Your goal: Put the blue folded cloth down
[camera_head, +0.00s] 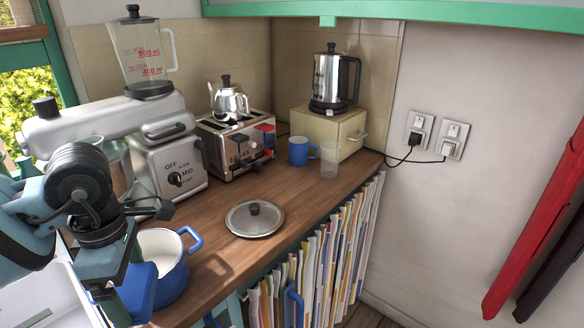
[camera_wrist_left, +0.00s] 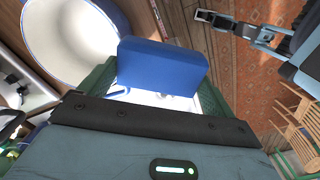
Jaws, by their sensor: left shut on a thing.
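The blue folded cloth (camera_head: 138,291) is gripped in my left gripper (camera_head: 122,300), at the lower left of the head view. In the left wrist view the blue cloth (camera_wrist_left: 162,66) sits as a flat-faced block between the green fingers of the left gripper (camera_wrist_left: 158,88). It is held beside the white-and-blue pot (camera_head: 160,245), close to its rim; I cannot tell whether they touch. My right gripper (camera_wrist_left: 222,19) shows small at the top right of the left wrist view, and its jaw opening is unclear.
The wooden counter (camera_head: 215,265) holds a pot lid (camera_head: 255,218), a toaster (camera_head: 238,142), a blue mug (camera_head: 301,151), a clear cup (camera_head: 329,160) and a stand mixer (camera_head: 110,115). Bare wood lies around the lid. A striped curtain (camera_head: 325,250) hangs below the counter edge.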

